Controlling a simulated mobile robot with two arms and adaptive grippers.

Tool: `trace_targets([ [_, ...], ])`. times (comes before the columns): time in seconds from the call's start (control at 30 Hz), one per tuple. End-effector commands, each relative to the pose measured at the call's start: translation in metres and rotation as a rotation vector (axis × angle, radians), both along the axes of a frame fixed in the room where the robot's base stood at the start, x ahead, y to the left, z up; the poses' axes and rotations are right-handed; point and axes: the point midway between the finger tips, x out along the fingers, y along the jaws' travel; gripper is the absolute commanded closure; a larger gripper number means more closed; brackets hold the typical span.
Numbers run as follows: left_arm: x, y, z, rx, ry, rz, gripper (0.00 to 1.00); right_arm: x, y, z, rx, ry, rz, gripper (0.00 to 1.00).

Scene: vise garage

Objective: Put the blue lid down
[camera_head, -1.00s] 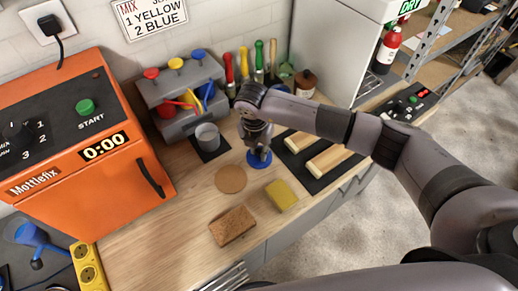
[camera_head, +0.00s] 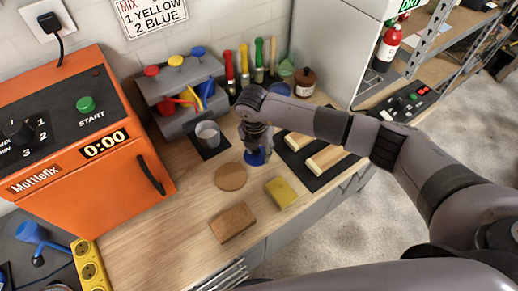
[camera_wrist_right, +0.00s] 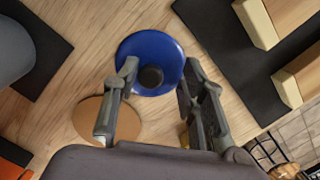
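The blue lid (camera_head: 256,158) is under my right gripper (camera_head: 257,148) on the wooden worktop, between the round cork mat and the black mat with wooden blocks. In the right wrist view the lid (camera_wrist_right: 150,48) is a round blue disc with a dark knob in its middle. There my right gripper (camera_wrist_right: 156,80) has its fingers spread wide, one on each side of the knob and apart from it. The lid appears flat on the wood; its contact underneath is hidden. My left gripper is not in view.
A round cork mat (camera_head: 231,177), a brown block (camera_head: 232,222) and a yellow sponge (camera_head: 282,192) lie nearby. A grey cup (camera_head: 208,134) stands on a dark mat to the left. Wooden blocks (camera_head: 325,160) lie on a black mat to the right. An orange machine (camera_head: 95,185) stands far left.

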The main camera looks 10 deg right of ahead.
Motion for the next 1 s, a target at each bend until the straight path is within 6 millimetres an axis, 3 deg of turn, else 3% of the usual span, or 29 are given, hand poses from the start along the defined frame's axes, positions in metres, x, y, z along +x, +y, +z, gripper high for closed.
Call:
trace_targets([
  [0.2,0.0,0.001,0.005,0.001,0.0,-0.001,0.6,0.0,0.0,0.006,0.0,0.0,0.0,0.61],
  [0.27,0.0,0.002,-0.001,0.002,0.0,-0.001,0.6,0.001,0.001,0.009,0.002,-0.004,0.001,0.61],
  [0.7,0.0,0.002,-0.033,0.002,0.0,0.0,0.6,-0.007,0.009,0.095,0.002,-0.005,0.002,0.61],
  [1.0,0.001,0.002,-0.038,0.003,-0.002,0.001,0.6,-0.01,0.011,0.122,0.0,-0.001,0.0,0.61],
])
